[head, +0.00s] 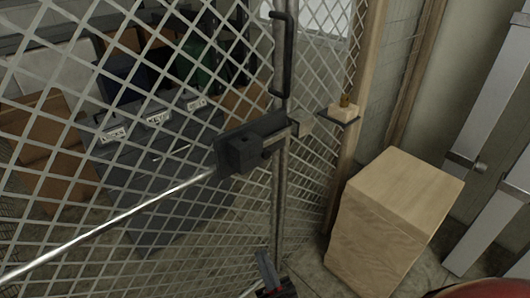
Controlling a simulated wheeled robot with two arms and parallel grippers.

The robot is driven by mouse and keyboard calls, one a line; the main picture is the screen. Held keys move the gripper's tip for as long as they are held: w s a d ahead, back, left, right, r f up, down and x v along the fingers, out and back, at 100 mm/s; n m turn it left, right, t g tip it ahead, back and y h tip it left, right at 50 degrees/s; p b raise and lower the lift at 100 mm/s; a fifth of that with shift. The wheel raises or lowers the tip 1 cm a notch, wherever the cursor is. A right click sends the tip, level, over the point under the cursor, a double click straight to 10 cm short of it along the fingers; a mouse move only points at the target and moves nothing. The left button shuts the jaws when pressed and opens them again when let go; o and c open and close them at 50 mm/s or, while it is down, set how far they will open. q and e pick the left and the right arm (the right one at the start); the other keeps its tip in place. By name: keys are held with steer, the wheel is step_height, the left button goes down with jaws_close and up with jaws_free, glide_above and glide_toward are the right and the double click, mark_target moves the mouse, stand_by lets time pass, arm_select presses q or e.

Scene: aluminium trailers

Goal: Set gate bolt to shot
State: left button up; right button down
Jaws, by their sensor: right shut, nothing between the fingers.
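The gate bolt (243,152) is a dark block on a dark plate at the mesh gate's (120,165) edge, near the middle of the head view. A small knob (267,154) shows at its right side, and a short pale end (294,128) shows at the gate's upright. I cannot tell whether the bolt reaches into a keeper. My right gripper (268,272) is at the bottom middle, below and apart from the bolt. It is shut and empty, partly cut off by the frame edge. My left gripper is not in view.
A dark pull handle (284,55) stands above the bolt. A bright rod (110,225) slants from lower left toward it. Right are a wooden post (364,80), a small ledge with a block (343,114) and a wooden box (385,225). Labelled dark bins (170,205) stand behind the mesh.

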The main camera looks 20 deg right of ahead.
steer(key=w+a+n+g+h+p, duration=0.4)
steer(key=w+a+n+g+p, duration=0.2)
steer(key=w+a+g, duration=0.5)
steer(key=m+g+h+p, duration=0.1)
steer(key=m+h+p, duration=0.35)
steer(key=h, duration=1.05)
glide_toward(261, 156)
steer(key=shift+n, duration=0.65)
steer(key=w+p, duration=0.1)
steer(key=p, duration=0.1)
steer(key=w+a+p, duration=0.1)
steer(key=p, duration=0.1)
steer(key=w+p, duration=0.1)
steer(key=w, duration=0.1)
steer(key=shift+a+r+p, duration=0.4)
steer(key=d, duration=0.1)
steer(key=w+d+p, duration=0.1)
steer(key=d+p, duration=0.1)
steer(key=shift+w+f, duration=0.3)
steer(key=shift+w+d+f, duration=0.1)
steer(key=shift+d, duration=0.1)
steer(key=shift+f, duration=0.1)
